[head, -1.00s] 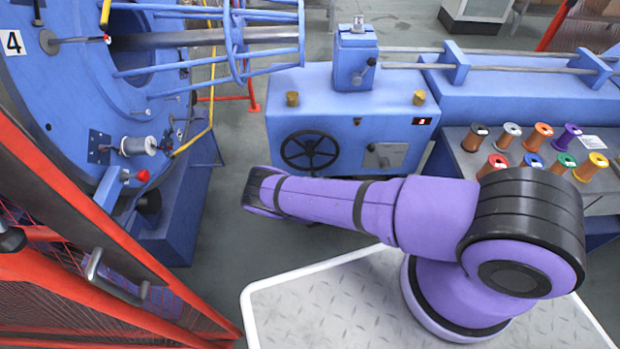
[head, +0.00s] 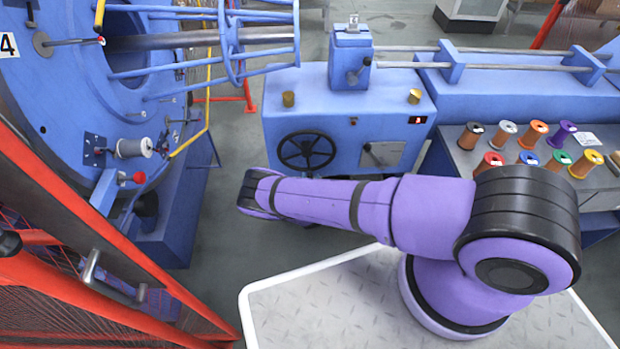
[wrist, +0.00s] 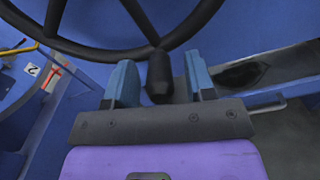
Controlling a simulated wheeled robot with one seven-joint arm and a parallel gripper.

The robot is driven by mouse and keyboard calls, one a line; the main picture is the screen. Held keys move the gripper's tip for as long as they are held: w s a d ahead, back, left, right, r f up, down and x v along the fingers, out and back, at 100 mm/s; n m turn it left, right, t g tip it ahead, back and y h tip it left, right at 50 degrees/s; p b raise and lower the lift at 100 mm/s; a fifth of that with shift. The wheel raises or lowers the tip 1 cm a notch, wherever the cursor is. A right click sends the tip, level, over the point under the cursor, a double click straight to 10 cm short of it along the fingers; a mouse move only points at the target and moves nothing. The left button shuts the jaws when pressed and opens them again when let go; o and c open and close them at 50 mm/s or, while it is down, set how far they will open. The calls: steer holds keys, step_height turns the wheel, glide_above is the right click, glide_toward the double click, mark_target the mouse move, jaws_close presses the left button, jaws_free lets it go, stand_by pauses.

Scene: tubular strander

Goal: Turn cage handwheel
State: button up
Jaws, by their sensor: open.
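The cage handwheel (head: 307,151) is a black spoked wheel on the front of the blue machine box (head: 350,125). In the wrist view its rim (wrist: 90,52) arcs across the top, and a dark knob (wrist: 160,75) hangs toward me. My gripper (wrist: 160,88) is open, with one blue finger on each side of the knob. The fingers look apart from it; I cannot tell how deep the knob sits between them. In the head view my purple arm reaches left below the wheel, and my gripper is hidden there.
A red mesh guard (head: 90,240) with a grey handle (head: 110,280) stands at the left. The large blue cage drum (head: 70,80) is behind it. Wire spools (head: 530,135) sit on a bench at the right. Grey floor (head: 225,225) is clear left of my arm.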

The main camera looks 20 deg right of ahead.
steer(key=v, duration=1)
